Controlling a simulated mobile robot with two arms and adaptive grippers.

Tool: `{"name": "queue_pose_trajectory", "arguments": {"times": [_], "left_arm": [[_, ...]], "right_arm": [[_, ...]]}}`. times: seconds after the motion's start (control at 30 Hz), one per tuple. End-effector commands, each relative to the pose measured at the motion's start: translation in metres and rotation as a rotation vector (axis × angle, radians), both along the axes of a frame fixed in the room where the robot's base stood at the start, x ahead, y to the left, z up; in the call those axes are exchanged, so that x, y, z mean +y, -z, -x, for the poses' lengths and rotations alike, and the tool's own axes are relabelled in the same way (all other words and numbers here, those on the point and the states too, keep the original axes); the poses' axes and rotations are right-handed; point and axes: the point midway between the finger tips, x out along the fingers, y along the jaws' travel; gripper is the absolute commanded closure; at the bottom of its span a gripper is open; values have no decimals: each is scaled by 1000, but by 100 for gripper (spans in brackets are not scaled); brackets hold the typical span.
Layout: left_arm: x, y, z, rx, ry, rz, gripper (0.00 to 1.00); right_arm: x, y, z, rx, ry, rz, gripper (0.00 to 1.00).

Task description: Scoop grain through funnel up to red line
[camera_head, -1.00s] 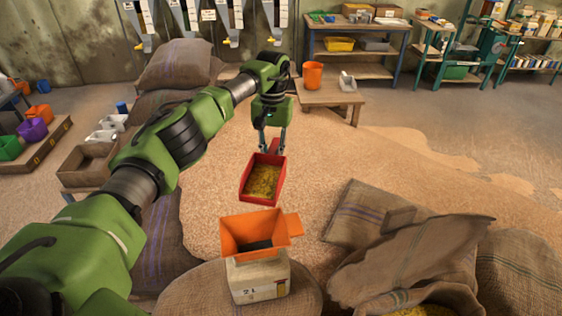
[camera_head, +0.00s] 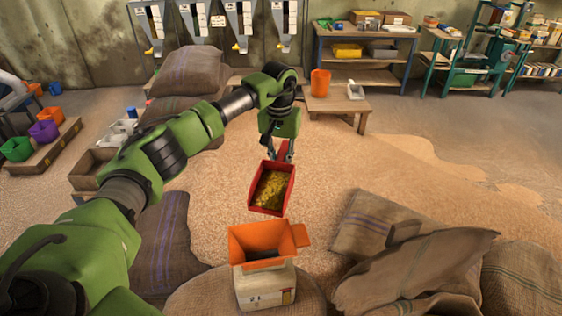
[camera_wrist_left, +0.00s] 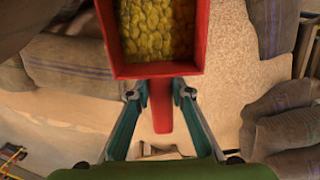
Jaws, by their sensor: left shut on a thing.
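My left gripper (camera_head: 281,150) is shut on the handle of a red scoop (camera_head: 262,189). In the left wrist view the fingers (camera_wrist_left: 160,90) close on the handle of the scoop (camera_wrist_left: 199,30). The scoop holds yellow grain (camera_head: 271,188), which also shows in the left wrist view (camera_wrist_left: 158,28). An orange funnel (camera_head: 262,241) sits on top of a pale box-like container (camera_head: 265,288) marked 21. The scoop is above and behind the funnel, apart from it. The container's inside and any red line are hidden. My right gripper is not in view.
Burlap sacks (camera_head: 420,262) lie at the right, with more (camera_head: 165,245) at the left. Spilled grain (camera_head: 335,165) covers the floor. A low wooden table (camera_head: 333,104) at the back carries an orange cup (camera_head: 320,82) and a white scoop (camera_head: 355,90).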

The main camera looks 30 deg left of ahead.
Motion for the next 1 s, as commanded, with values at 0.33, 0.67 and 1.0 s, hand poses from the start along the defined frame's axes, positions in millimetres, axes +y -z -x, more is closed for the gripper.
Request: {"name": "queue_pose_trajectory", "arguments": {"times": [0.33, 0.67, 1.0], "left_arm": [[-1, -13, 6, -87, 0, -20, 100], [-3, -23, 14, -163, 0, -38, 100], [-5, -34, 21, -243, 0, -56, 100]], "right_arm": [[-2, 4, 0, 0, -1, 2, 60], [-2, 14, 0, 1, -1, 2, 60], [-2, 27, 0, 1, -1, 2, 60]]}}
